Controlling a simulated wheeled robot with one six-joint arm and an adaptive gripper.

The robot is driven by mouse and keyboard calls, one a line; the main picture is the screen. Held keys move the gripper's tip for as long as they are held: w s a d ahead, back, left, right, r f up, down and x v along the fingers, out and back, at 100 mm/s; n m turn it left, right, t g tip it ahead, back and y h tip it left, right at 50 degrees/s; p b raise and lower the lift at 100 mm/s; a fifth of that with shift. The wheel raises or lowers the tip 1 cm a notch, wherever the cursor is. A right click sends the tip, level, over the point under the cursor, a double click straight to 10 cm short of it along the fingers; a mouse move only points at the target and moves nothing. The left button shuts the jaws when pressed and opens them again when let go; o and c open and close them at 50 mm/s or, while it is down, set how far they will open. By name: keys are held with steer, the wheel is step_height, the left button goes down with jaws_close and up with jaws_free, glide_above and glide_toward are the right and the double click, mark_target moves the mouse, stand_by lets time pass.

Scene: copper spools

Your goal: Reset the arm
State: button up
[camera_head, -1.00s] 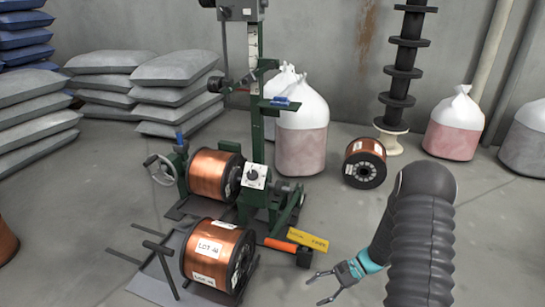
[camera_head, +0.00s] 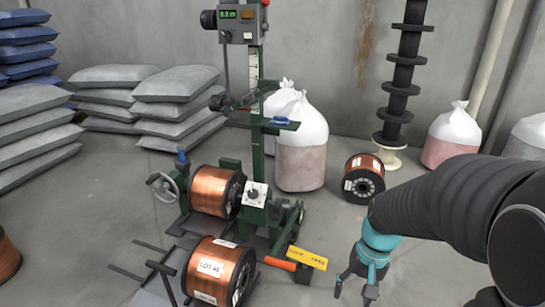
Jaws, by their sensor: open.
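My gripper (camera_head: 354,290) hangs low in the lower right of the head view, its dark fingers spread open and pointing down. Nothing is between the fingers. A teal band (camera_head: 376,245) marks my wrist, and my dark sleeved arm reaches in from the right edge. The gripper is apart from the copper spools, to the right of the yellow tag and orange handle at the machine's foot.
A green winding machine (camera_head: 257,140) holds a copper spool (camera_head: 215,190). Another spool (camera_head: 218,268) sits on a low grey stand in front. A third spool (camera_head: 363,178) lies by the wall. White-topped sacks (camera_head: 301,140) and stacked grey bags (camera_head: 178,100) stand behind.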

steer(key=s+a+r+n+t+h+p, duration=0.1)
steer(key=s+r+t+p, duration=0.1)
steer(key=r, duration=0.7)
steer(key=s+a+r+n+t+h+p, duration=0.1)
steer(key=s+r+t, duration=0.3)
steer(key=r, duration=0.6)
steer(key=shift+s+a+r+n+t+p, duration=0.25)
steer(key=shift+s+n+p, duration=0.45)
steer(key=shift+s, duration=0.55)
